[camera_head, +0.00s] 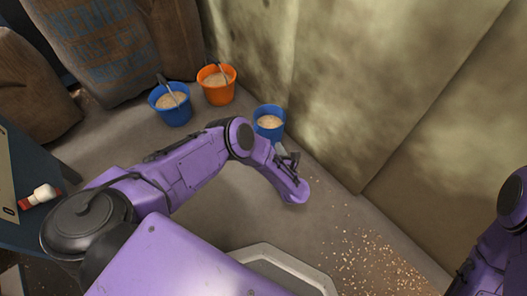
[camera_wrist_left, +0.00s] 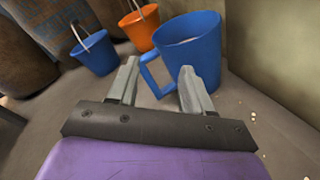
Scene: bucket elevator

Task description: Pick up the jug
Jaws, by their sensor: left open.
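The blue jug (camera_head: 269,123) stands on the floor close to the wall, with pale grain-like contents. It also shows in the left wrist view (camera_wrist_left: 190,52), upright, with its handle facing my gripper. My left gripper (camera_wrist_left: 159,68) is open, with one finger on each side of the handle in that view. I cannot tell whether the fingers touch it or how deep they reach. In the head view, the left gripper (camera_head: 286,157) is just in front of the jug. My right arm shows at the right edge, but its gripper is out of view.
A blue bucket (camera_head: 172,106) and an orange bucket (camera_head: 217,85), both with pale contents, stand left of the jug. Large brown sacks (camera_head: 98,45) lean behind them. Loose grain (camera_head: 375,258) lies on the floor at right. A wall (camera_head: 350,75) rises behind the jug.

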